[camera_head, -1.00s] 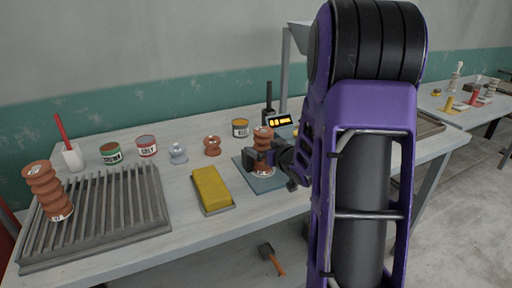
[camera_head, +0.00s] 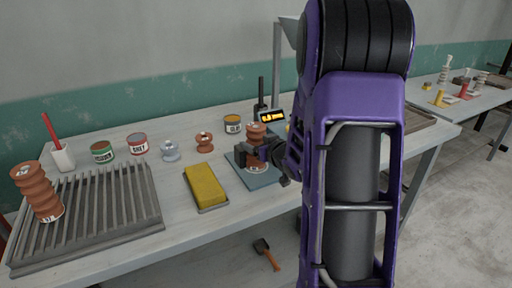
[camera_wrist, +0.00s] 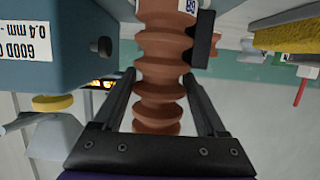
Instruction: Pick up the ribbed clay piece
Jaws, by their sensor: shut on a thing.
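A ribbed reddish-brown clay piece (camera_head: 256,130) stands upright over a blue-grey plate (camera_head: 262,180) near the right of the table. My gripper (camera_head: 262,150) is shut on it from the side. In the wrist view the ribbed clay piece (camera_wrist: 160,70) runs between the two dark fingers of my gripper (camera_wrist: 160,85), with a white label at one end. I cannot tell whether its base touches the plate. Another ribbed clay piece (camera_head: 37,190) stands, slightly tilted, on the slatted grey rack (camera_head: 120,228) at the left.
A yellow sponge (camera_head: 205,183) lies left of the plate. Behind are a small clay piece (camera_head: 204,142), a grey piece (camera_head: 170,151), tins (camera_head: 137,144) and a lit display (camera_head: 270,116). A blue-grey labelled box (camera_wrist: 60,45) is close beside my gripper in the wrist view.

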